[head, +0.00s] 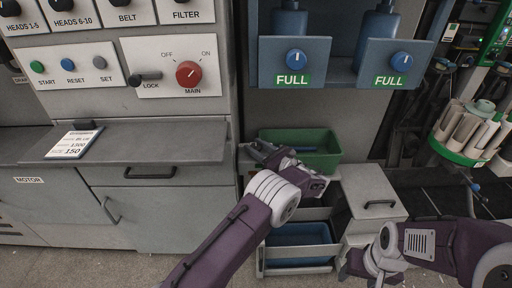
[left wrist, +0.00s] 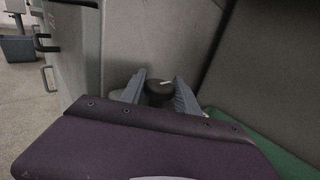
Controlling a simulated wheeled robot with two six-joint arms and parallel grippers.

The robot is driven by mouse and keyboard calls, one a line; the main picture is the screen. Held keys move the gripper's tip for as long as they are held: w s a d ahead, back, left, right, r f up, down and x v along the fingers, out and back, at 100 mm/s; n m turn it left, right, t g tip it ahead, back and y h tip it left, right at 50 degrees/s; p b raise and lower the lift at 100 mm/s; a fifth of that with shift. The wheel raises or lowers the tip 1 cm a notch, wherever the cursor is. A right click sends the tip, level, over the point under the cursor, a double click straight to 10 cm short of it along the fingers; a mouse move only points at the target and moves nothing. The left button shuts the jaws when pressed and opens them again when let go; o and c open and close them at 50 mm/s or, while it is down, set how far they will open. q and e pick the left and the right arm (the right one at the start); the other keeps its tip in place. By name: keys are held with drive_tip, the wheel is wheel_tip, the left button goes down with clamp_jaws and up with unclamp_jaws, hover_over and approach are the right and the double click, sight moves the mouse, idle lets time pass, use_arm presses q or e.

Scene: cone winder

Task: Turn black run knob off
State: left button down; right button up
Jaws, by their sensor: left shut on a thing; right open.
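The black run knob (left wrist: 159,93) shows in the left wrist view as a dark round knob with a white pointer mark, low on a grey panel. My left gripper (left wrist: 157,86) has one finger on each side of it and is shut on it. In the head view my left gripper (head: 256,150) is at the right side of the grey cabinet, by the green bin; the knob cannot be made out there. My right gripper (head: 352,264) is open and empty at the lower right, low in front of the grey box.
The green bin (head: 326,143) stands just right of my left gripper. A grey lidded box (head: 370,190) and a blue bin (head: 300,236) are below. The grey ledge (head: 150,141) and the panel with the red main switch (head: 189,74) are to the left.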

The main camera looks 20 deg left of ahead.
idle(0.4)
use_arm(q)
drive_tip(key=c, duration=0.9)
unclamp_jaws()
drive_tip(key=p+v, duration=0.2)
drive_tip(key=v, duration=0.7)
